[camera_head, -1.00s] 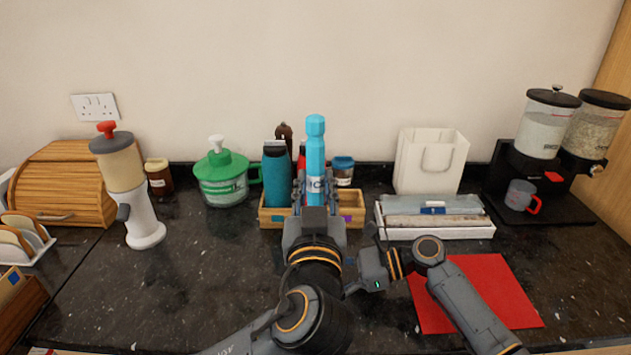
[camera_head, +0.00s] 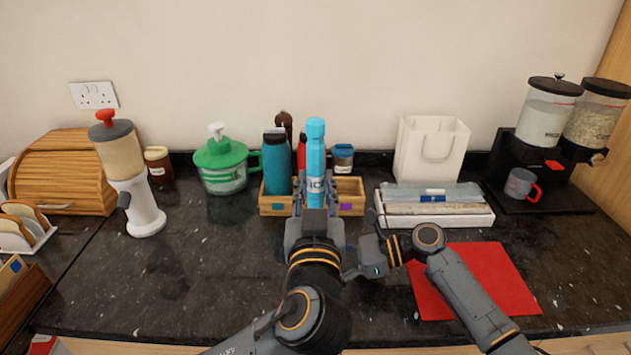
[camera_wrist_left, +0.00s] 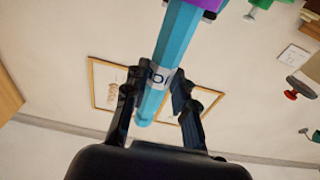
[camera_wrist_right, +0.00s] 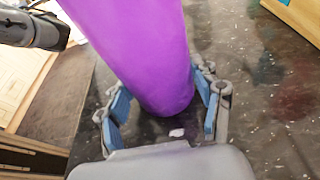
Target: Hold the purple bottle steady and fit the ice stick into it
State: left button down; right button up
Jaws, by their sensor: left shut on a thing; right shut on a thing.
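The ice stick (camera_head: 315,150) is a long light-blue faceted stick, upright in the head view. My left gripper (camera_head: 315,195) is shut on it around its white label; the left wrist view also shows the stick (camera_wrist_left: 174,50) between the fingers (camera_wrist_left: 155,95). The purple bottle (camera_wrist_right: 140,50) fills the upper middle of the right wrist view, between the fingers of my right gripper (camera_wrist_right: 165,95), which is shut on it.
Behind the grippers stands a wooden crate (camera_head: 276,209) with a teal bottle (camera_head: 277,165). A white tray (camera_head: 440,220) and red mat (camera_head: 490,280) lie right. A green-lidded pot (camera_head: 222,170) and a white grinder (camera_head: 143,210) stand left.

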aim_at(315, 202)
pick_arm(q)
jog(key=shift+f, duration=1.45)
jog(key=shift+f, duration=0.35)
jog(key=shift+f, duration=0.9)
jog(key=shift+f, duration=0.35)
jog(key=shift+f, duration=0.3)
jog(key=c, duration=1)
grip_release()
jog(key=shift+f, duration=0.15)
jog(key=shift+s+f, duration=0.1)
jog(key=shift+s, duration=0.05)
